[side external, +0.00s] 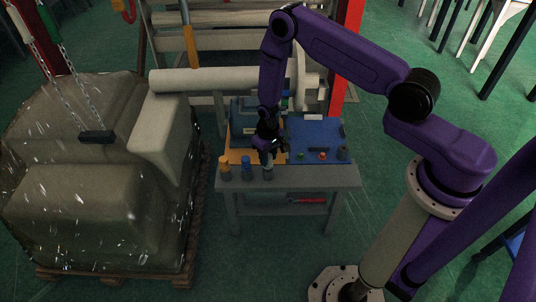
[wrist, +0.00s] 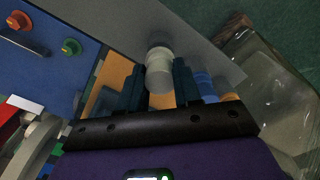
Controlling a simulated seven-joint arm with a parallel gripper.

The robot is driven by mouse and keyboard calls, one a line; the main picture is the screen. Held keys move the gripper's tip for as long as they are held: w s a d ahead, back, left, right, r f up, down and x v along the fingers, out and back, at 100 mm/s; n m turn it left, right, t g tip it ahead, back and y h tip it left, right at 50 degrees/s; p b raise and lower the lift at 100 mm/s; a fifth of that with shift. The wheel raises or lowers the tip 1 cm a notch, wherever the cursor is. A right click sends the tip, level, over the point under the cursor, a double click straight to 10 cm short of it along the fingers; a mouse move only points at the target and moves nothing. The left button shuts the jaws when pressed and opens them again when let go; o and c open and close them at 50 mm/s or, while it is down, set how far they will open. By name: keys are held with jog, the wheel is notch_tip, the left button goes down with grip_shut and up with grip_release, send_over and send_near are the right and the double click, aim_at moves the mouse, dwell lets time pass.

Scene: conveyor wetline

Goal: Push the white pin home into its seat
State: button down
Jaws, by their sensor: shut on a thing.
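The white pin (wrist: 159,72) is between the two dark fingers of my gripper (wrist: 159,84) in the wrist view, and the gripper is shut on it. A greyish round part (wrist: 158,40) shows at the pin's far end. I cannot tell how deep the pin sits, and its seat is not clearly seen.
A blue pin (side external: 246,167) and an orange pin (side external: 225,168) stand left of the white pin on the bench (side external: 300,178). A blue panel (side external: 315,133) with small knobs lies to the right. A large wrapped load (side external: 90,200) stands left of the bench.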

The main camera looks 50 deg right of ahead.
jog(key=shift+f, duration=0.65)
jog(key=c, duration=0.7)
grip_release()
jog(key=shift+r, duration=0.15)
notch_tip(320, 180, up, 17)
jog(key=shift+r, duration=0.1)
